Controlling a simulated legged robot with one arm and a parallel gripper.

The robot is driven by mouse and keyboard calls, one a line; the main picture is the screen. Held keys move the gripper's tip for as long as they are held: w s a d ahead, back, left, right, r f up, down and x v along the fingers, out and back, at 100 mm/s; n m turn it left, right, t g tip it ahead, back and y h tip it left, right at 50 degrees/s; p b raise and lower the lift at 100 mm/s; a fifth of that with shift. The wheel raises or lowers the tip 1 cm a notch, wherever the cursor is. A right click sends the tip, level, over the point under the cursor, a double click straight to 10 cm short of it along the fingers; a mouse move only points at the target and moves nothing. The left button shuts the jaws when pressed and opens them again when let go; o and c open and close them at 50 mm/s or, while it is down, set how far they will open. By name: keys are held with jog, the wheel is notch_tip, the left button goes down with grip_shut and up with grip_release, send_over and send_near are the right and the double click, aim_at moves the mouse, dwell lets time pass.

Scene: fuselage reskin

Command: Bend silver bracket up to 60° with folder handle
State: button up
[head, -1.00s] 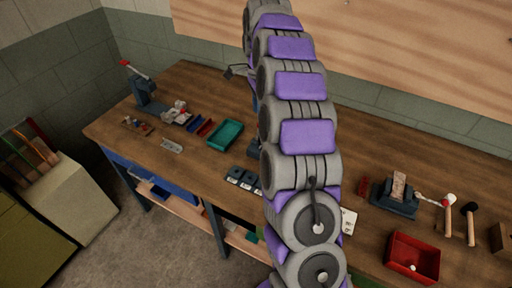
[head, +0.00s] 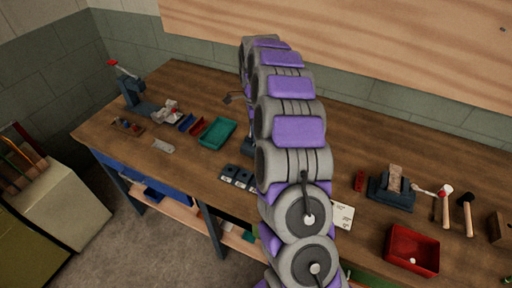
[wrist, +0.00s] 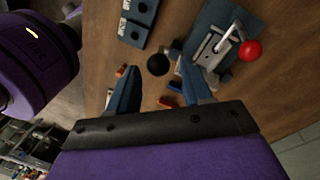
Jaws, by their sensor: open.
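In the wrist view, a blue bench tool with silver metal parts, which looks like the folder (wrist: 207,42), sits at the upper right. Its handle (wrist: 229,39) ends in a red ball (wrist: 250,50). I cannot tell the silver bracket from the folder's own metal there. My gripper (wrist: 160,82) is open and empty, with its two blue fingers apart. The red ball is beyond the right fingertip, outside the jaws. A black ball (wrist: 158,65) shows between the fingertips.
Dark labelled blocks (head: 237,176) lie near the bench's front edge. A teal tray (head: 217,133) is left of my arm. A lever press (head: 132,92) stands at far left. Another blue tool (head: 391,190), mallets (head: 466,214) and a red bin (head: 411,250) are at right.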

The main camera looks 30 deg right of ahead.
jog(key=f, duration=0.4)
jog(key=s+f+b, duration=0.1)
jog(key=f, duration=0.1)
jog(key=shift+a+f, duration=0.1)
jog(key=shift+f, duration=0.25)
jog(key=shift+c, duration=0.3)
jog(key=shift+a, duration=0.1)
grip_shut()
